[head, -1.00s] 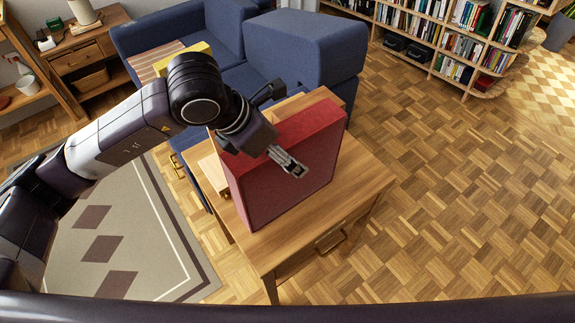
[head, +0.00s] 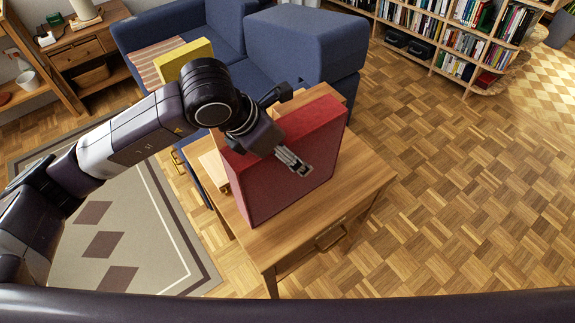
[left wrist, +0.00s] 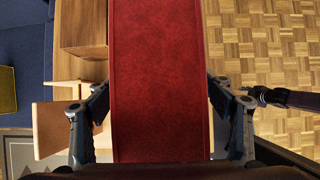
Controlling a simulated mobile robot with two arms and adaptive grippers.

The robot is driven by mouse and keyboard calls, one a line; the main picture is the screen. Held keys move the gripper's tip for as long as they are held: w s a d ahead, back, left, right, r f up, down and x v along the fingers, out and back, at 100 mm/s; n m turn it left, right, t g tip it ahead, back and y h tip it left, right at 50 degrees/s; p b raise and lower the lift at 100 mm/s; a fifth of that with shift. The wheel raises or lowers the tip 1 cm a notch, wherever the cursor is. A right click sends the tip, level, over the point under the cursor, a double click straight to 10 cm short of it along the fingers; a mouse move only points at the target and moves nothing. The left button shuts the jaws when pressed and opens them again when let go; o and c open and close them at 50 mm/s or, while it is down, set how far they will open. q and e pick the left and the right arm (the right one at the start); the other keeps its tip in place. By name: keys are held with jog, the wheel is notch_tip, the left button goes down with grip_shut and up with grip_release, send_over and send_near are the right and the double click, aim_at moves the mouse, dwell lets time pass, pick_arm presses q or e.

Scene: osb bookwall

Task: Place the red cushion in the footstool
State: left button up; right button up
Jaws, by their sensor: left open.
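The red cushion (head: 285,172) stands upright on a wooden table (head: 362,180) with a brass handle. My left gripper (head: 287,130) is over its top edge, one finger on each side. In the left wrist view the cushion (left wrist: 160,85) fills the gap between the open fingers; the fingers look apart from its sides. A light wooden piece (head: 212,168) with open compartments stands right behind the cushion, mostly hidden. It may be the footstool, but I cannot tell. A dark part with a finger-like tip (left wrist: 262,94) at the right in the wrist view may be my right gripper.
A blue sofa (head: 305,45) stands close behind the table, with a yellow cushion (head: 183,56) on it. A patterned rug (head: 120,235) lies at the left. Bookshelves (head: 455,45) stand at the back right. The parquet floor on the right is clear.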

pick_arm(q)
jog(key=shift+f, duration=0.1)
jog(key=shift+c, duration=0.6)
grip_shut()
dwell(0.3)
